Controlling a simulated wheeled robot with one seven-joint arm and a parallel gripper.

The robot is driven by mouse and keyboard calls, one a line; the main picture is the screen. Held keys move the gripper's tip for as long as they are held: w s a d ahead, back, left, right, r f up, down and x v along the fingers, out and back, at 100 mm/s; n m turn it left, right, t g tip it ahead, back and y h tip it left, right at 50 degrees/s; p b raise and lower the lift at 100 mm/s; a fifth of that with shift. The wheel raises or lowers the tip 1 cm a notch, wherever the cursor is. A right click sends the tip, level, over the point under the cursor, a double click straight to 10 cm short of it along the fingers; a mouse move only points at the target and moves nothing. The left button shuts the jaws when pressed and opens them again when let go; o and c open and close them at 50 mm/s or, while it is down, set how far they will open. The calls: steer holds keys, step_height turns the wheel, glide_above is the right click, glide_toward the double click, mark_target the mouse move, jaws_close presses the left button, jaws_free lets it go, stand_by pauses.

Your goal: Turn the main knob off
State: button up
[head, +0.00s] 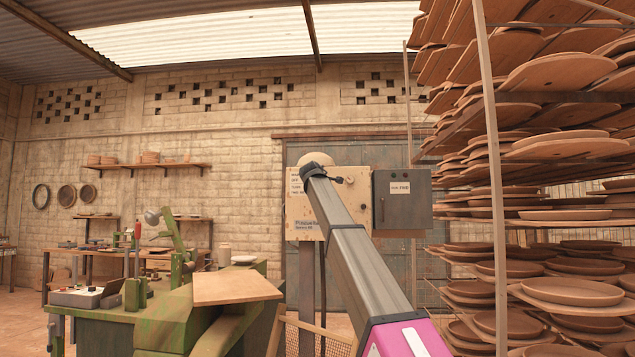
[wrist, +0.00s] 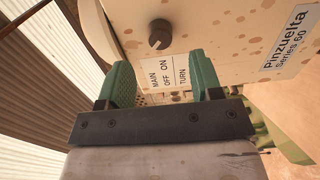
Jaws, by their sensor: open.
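The main knob (wrist: 160,34) is a round dark brown knob on a cream, rust-spotted control box (wrist: 225,45) in the wrist view. A small pale mark shows near its lower edge. A white label (wrist: 167,75) with MAIN, OFF, ON and TURN sits beside it. My gripper (wrist: 160,62) has two green fingers spread apart, one either side of the label. They are open and empty, and the knob lies just beyond the fingertips. In the head view the control box (head: 300,228) is on the far side, with my gripper (head: 318,171) in front of it, its fingers hard to make out.
A grey electrical cabinet (head: 402,199) adjoins the box on the right. A tall rack (head: 492,180) stacked with clay plates fills the right side. A green workbench (head: 115,315) with a wooden board (head: 235,287) stands at the left. A dark cable hangs below the box.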

steer(key=s, duration=0.5)
steer(key=shift+a, duration=0.1)
